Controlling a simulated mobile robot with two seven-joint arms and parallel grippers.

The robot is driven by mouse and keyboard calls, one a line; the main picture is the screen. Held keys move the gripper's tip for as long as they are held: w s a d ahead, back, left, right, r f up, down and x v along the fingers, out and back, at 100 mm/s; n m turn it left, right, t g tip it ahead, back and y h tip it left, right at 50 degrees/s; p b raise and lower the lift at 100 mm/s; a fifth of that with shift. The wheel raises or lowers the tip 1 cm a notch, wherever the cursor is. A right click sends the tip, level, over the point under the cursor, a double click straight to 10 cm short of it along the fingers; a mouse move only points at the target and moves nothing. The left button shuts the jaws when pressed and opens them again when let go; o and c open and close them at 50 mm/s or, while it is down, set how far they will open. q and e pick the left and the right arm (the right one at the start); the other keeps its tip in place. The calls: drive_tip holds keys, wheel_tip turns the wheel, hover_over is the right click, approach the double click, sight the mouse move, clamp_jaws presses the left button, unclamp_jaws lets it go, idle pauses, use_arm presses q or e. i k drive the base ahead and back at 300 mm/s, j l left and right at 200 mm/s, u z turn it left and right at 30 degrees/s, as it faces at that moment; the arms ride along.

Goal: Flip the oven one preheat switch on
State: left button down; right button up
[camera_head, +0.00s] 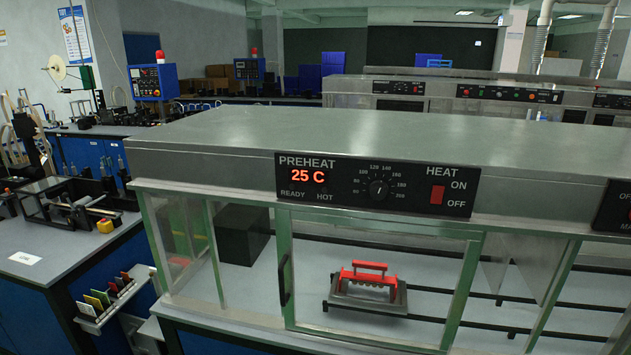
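The oven (240,126) is a long steel-topped machine with glass sides, filling the middle and right of the head view. Its black preheat panel (340,198) is on the upper front. The panel shows "25 C" in red digits, with READY and HOT labels below and a round dial (378,188) to the right. The red rocker switch (437,195) sits under HEAT, beside the ON and OFF labels. Its position is too small to tell. Neither of my grippers is in view.
Behind the glass door (284,280) with a dark handle, a red-handled fixture (368,284) rests on rails. A second panel (615,208) is cut off at the right edge. A workbench (50,255) with equipment stands at the left. Nothing blocks the preheat panel.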

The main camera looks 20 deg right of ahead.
sight(436, 192)
drive_tip(key=z, duration=1.4)
